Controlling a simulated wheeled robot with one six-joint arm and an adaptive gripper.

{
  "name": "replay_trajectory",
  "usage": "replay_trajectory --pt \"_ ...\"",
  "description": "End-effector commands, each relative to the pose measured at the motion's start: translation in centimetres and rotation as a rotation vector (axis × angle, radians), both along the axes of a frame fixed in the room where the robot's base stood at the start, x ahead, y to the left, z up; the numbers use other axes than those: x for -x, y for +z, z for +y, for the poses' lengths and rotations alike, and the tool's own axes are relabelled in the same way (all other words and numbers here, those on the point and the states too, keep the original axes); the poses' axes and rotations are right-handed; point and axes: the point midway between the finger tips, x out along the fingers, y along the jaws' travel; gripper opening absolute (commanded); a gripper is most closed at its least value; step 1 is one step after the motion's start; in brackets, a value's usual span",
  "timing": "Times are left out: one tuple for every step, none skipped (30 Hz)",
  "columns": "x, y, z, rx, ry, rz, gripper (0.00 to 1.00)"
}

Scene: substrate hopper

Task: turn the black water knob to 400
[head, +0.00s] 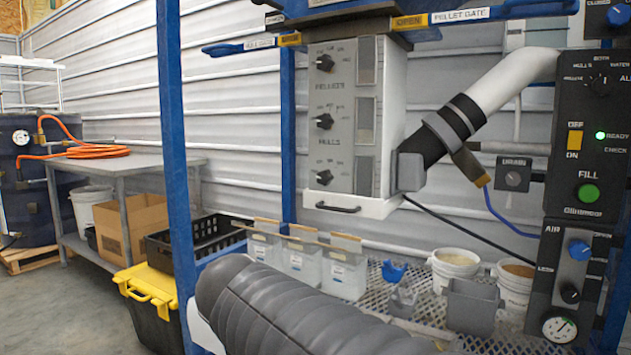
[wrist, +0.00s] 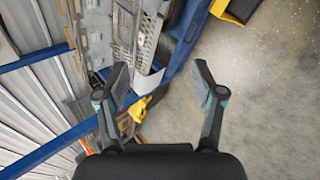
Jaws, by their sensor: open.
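The white hopper panel (head: 391,120) in the head view carries three black knobs in a column: a top knob (head: 325,62), a middle knob (head: 323,121) and a lower knob (head: 323,177). "Pellets" is printed between the top and middle knobs and "Hulls" between the middle and lower ones. I cannot read a water label on this panel, so which knob is the water knob is unclear. The scale numbers are too small to read. My gripper (wrist: 162,90) is open and empty in the wrist view, over the floor beside the blue frame, away from the knobs.
A drawer handle (head: 338,208) sits below the knobs. A slanted pipe (head: 510,82) and a black control box (head: 590,130) stand right. A blue post (head: 175,130) rises left of the panel. Tubs and buckets (head: 456,262) stand on the mesh shelf. Open floor (wrist: 270,110) shows in the wrist view.

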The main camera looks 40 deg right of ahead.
Motion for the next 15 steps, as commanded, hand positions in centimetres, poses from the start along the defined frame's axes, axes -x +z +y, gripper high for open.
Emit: replay_trajectory --pt "-1.8 1.8 -1.6 0.127 0.051 0.053 0.68" --pt "-2.8 3.0 -2.6 0.207 0.083 0.089 0.68" --pt "-4.1 4.7 -3.9 0.313 0.121 0.138 0.68" --pt "-5.1 5.9 -4.7 0.391 0.146 0.176 0.68" --pt "-6.1 7.2 -5.6 0.469 0.171 0.215 0.68" --pt "-7.3 8.8 -6.6 0.570 0.198 0.270 0.68" --pt "-8.2 10.1 -7.3 0.642 0.215 0.311 0.68" --pt "-9.1 11.2 -7.8 0.709 0.231 0.351 0.68" --pt "-10.1 12.7 -8.5 0.795 0.247 0.404 0.68" --pt "-10.9 13.7 -9.0 0.853 0.257 0.443 0.68" --pt "-11.6 14.7 -9.4 0.907 0.265 0.480 0.68" --pt "-12.4 15.8 -9.8 0.971 0.272 0.525 0.68" --pt "-12.9 16.6 -10.0 1.015 0.277 0.555 0.68" --pt "-13.4 17.3 -10.2 1.052 0.279 0.582 0.68" --pt "-13.9 18.0 -10.4 1.093 0.282 0.613 0.68"
